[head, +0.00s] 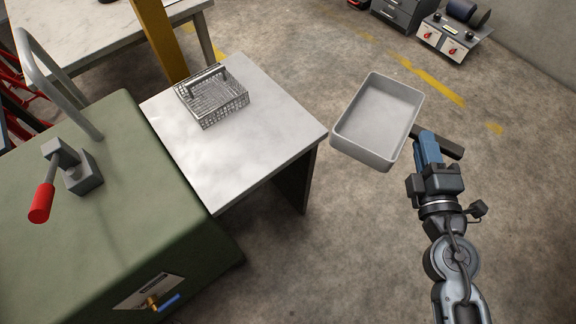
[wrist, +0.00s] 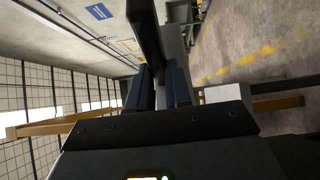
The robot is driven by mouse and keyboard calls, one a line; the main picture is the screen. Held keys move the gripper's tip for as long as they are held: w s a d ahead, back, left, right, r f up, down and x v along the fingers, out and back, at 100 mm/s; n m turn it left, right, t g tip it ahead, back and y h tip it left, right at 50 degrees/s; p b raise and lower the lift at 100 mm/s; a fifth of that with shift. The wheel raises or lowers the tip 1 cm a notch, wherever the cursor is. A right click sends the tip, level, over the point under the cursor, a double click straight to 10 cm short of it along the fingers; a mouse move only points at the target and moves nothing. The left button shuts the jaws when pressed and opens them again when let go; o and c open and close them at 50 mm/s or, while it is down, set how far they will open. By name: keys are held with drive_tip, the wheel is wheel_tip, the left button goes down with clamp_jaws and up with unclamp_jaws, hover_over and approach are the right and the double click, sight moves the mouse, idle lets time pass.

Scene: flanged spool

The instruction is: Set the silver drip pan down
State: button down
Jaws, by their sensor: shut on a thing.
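The silver drip pan (head: 378,148) is a shallow, empty, light grey rectangular tray in the head view. It hangs in the air to the right of the white-topped table, with its open side up. My gripper (head: 424,140) is shut on the pan's right wall. In the wrist view, the two blue-grey fingers of my gripper (wrist: 167,85) are close together around a dark edge-on shape; I cannot tell from that view how firmly the pan sits.
A wire basket (head: 213,96) stands at the back of the white tabletop (head: 235,165); the tabletop's front and right are clear. A green machine (head: 110,220) with a red-handled lever (head: 42,203) adjoins it on the left. A yellow post (head: 160,40) rises behind. Open concrete floor lies below the pan.

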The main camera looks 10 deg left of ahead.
sight(378, 153)
drive_tip(key=shift+w+a+y, duration=0.1)
drive_tip(key=shift+w+y, duration=0.05)
drive_tip(key=shift+y, duration=0.15)
drive_tip(key=a+f+n+g+y+b, duration=0.1)
drive_tip(key=a+n+y+b, duration=0.1)
drive_tip(key=y+b, duration=0.1)
drive_tip(key=a+f+n+g+y+b, duration=0.1)
drive_tip(key=a+n+g+y+b, duration=0.1)
drive_tip(key=y+b, duration=0.1)
drive_tip(key=a+n+g+y+b, duration=0.2)
drive_tip(key=a+n+y+b, duration=0.1)
drive_tip(key=shift+s+f, duration=0.25)
drive_tip(key=shift+f, duration=0.15)
drive_tip(key=shift+s+a+f+n+g+y+b, duration=0.1)
drive_tip(key=shift+s+a+n+g+y+b, duration=0.4)
drive_tip(key=shift+n+g+y+b, duration=0.3)
drive_tip(key=w+a+f+b, duration=0.1)
drive_tip(key=a+f+b, duration=0.1)
drive_tip(key=a+f, duration=0.8)
drive_tip(key=shift+w+a+f+b, duration=0.15)
drive_tip(key=shift+a+f+b, duration=0.25)
drive_tip(key=shift+a, duration=0.3)
drive_tip(key=shift+f, duration=0.15)
drive_tip(key=c, duration=1.1)
unclamp_jaws()
drive_tip(key=shift+o, duration=0.2)
